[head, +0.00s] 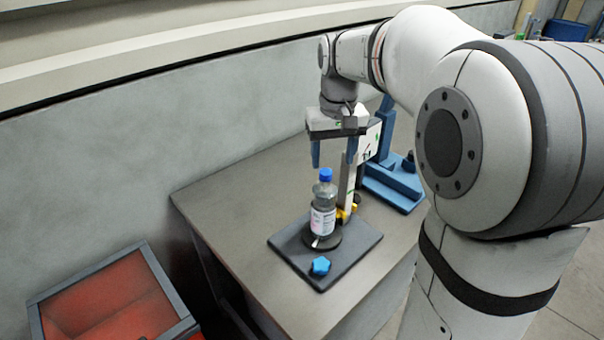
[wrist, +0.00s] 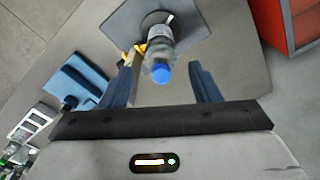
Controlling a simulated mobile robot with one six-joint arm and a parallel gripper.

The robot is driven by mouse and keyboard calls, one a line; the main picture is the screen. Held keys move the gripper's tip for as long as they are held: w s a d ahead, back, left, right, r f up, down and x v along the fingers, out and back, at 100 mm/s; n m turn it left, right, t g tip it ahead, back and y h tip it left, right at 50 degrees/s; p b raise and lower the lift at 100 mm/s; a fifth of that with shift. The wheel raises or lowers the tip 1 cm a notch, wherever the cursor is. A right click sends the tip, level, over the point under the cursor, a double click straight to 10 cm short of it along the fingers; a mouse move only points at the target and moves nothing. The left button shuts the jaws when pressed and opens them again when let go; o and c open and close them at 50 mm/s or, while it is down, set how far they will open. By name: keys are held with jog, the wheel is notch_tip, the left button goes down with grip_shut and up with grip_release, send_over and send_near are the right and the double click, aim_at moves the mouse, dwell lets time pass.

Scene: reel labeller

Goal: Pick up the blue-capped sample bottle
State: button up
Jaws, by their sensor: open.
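The sample bottle (head: 323,208) is clear with a blue cap and a white label. It stands upright on a round dark base on a dark plate (head: 358,250). In the wrist view the bottle (wrist: 159,48) shows with its blue cap toward the camera, between the lines of the two fingers. My gripper (head: 333,160) is open and empty, its blue fingers pointing down just above the cap. In the wrist view my gripper (wrist: 160,85) shows both fingers spread apart with the cap in the gap; I cannot tell the exact height between them.
A blue star-shaped knob (head: 320,266) sits at the plate's front. A blue stand (head: 392,183) and a light upright post (head: 348,180) with yellow parts are close behind the bottle. A red bin (head: 105,310) with a grey rim is at lower left. The table's left side (head: 235,200) is clear.

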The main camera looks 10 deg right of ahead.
send_over(326, 172)
jog(key=shift+w+f+g+b, duration=0.2)
jog(key=shift+f+g+b, duration=0.2)
jog(key=shift+f, duration=0.55)
jog(key=shift+w+f, duration=0.15)
jog(key=shift+f, duration=0.05)
jog(key=f, duration=0.4)
jog(key=f+p, duration=0.1)
jog(key=f, duration=0.1)
jog(key=shift+s, duration=0.4)
jog(key=shift+w+f, duration=0.1)
jog(key=shift+f, duration=0.6)
jog(key=shift+c, duration=0.5)
grip_shut()
